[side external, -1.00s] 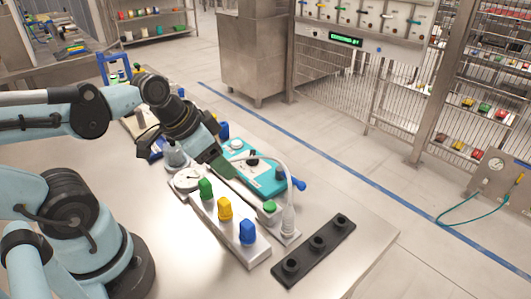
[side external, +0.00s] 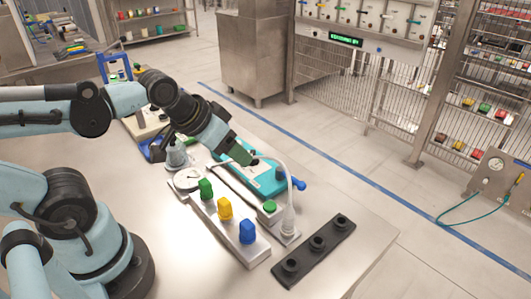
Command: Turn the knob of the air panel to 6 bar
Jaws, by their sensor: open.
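A pale panel (side external: 233,243) lies on the steel table with a round white gauge (side external: 187,180) at its far end. A green knob (side external: 205,188), a yellow knob (side external: 225,208) and a blue knob (side external: 247,231) stand in a row on it. The gauge reading is too small to make out. Beyond it is a teal unit (side external: 268,182) with a small dark knob (side external: 254,161). My gripper (side external: 241,156) is open, tilted down over the teal unit's near left part, close to that dark knob. I cannot tell whether it touches it. My gripper hides part of the unit.
A narrow pale strip with a green button (side external: 269,207) and a clear upright nozzle (side external: 288,222) lies between panel and teal unit. A black rack (side external: 315,250) with three round holders is at the front right. A clear flask (side external: 176,154) stands behind the gauge.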

